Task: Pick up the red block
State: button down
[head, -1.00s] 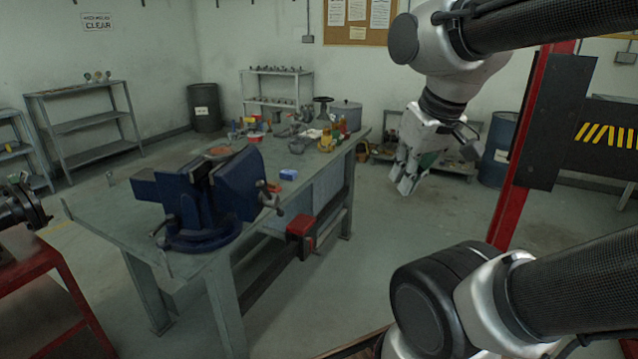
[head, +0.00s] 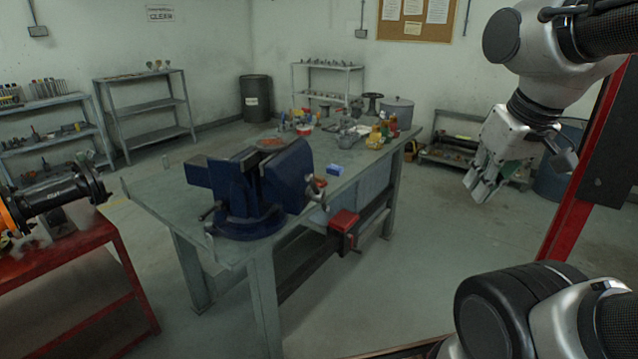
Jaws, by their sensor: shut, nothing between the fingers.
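A small red piece (head: 321,182), likely the red block, lies on the grey workbench (head: 165,197) just right of the blue vise (head: 250,190), partly hidden by the vise's handle. A small blue block (head: 339,170) lies just behind and right of it. A larger red box-like part (head: 343,220) sits at the bench's side, below the top. My gripper (head: 477,190) hangs at the right of the picture, pointing down, shut and empty. It is well apart from the bench and the red piece.
Jars, a pot (head: 397,112) and small items crowd the bench's far end. A red stand (head: 80,265) with machinery is at the left. A red post (head: 580,185) rises at the right. Floor between bench and gripper is clear.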

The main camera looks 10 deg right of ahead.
aim_at(320, 181)
jog(key=i+l, duration=0.15)
jog(key=i, duration=0.25)
jog(key=i+l+u, duration=0.15)
jog(key=i, duration=0.25)
jog(key=i+l, duration=0.2)
jog(key=i, duration=0.2)
jog(key=u, duration=0.05)
